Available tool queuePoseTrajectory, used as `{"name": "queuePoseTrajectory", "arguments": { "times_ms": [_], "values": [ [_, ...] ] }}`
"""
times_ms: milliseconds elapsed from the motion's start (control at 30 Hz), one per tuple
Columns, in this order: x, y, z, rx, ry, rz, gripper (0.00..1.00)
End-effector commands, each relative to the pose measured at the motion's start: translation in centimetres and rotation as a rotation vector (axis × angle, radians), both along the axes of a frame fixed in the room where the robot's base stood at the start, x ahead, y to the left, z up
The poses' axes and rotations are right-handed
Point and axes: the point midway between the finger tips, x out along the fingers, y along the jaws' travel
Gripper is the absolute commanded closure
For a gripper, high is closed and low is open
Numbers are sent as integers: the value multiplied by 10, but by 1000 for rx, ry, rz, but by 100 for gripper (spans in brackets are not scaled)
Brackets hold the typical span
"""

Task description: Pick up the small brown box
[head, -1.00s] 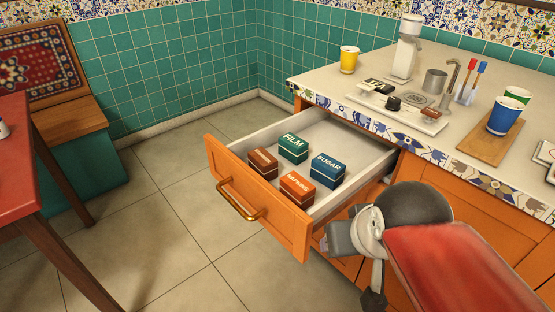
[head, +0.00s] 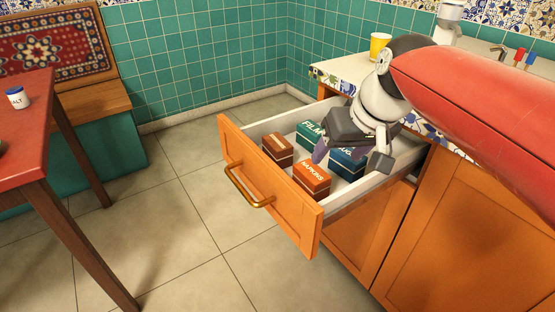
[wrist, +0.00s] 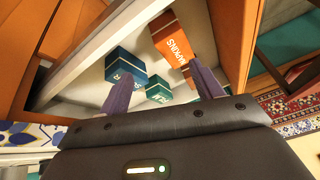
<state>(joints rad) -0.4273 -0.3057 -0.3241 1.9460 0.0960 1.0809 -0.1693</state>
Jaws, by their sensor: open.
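The small brown box (head: 278,149) sits in the open drawer at its left front corner, by the drawer's front panel. In the wrist view only a small brownish patch beside the right finger may be it; I cannot tell. My gripper (head: 333,150) is open and empty over the right part of the drawer, to the right of the brown box and apart from it. Its two purple fingers (wrist: 165,72) point down into the drawer in the wrist view.
The drawer (head: 270,190) also holds a green FILM box (head: 309,131), an orange box (head: 312,179) and a blue box (head: 346,163), partly hidden by my gripper. The counter (head: 335,72) with a yellow cup (head: 379,45) stands behind. A red table (head: 25,140) is at left.

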Motion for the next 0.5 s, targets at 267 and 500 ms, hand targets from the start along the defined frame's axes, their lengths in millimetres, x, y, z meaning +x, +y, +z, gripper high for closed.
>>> {"name": "queuePoseTrajectory", "arguments": {
  "times_ms": [267,500],
  "values": [
    [95,78,-16,-86,4,193,35],
    [114,109,-17,-130,-13,254,35]
  ]
}}
